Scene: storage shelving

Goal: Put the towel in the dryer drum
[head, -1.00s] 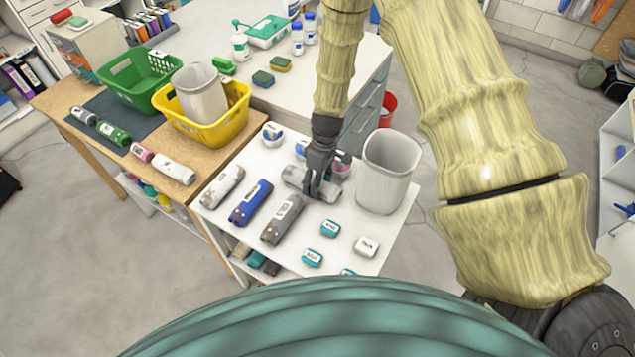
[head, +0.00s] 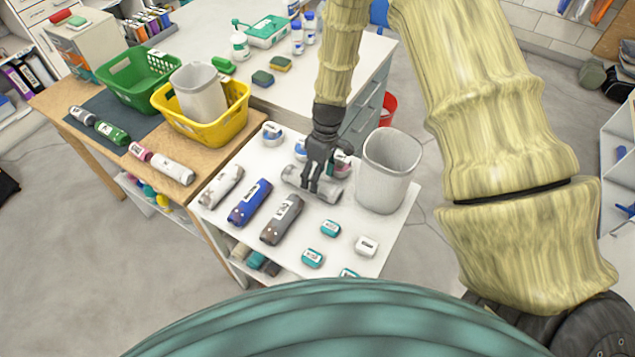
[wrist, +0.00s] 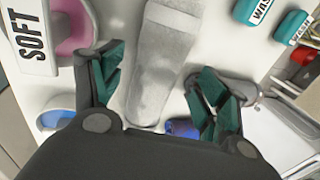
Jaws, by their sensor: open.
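Several rolled towels lie on the white tabletop: a whitish one (head: 221,187), a blue one (head: 250,202), a darker grey one (head: 282,220) and a light grey one (head: 297,180). My gripper (head: 321,189) is over the light grey roll, fingers pointing down. In the wrist view, my gripper (wrist: 160,90) is open, and a grey roll (wrist: 150,75) with a pale band lies between its spread fingers. I cannot tell whether the fingers touch it. A tall grey open bin (head: 389,170) stands to the right. I cannot tell which thing is the dryer drum.
Small teal boxes (head: 330,229) and a white box (head: 366,246) lie at the front. A pink container labelled SOFT (wrist: 72,30) is close to my fingers. A yellow basket (head: 233,122) holding a grey bin (head: 199,92) and a green basket (head: 122,72) stand left.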

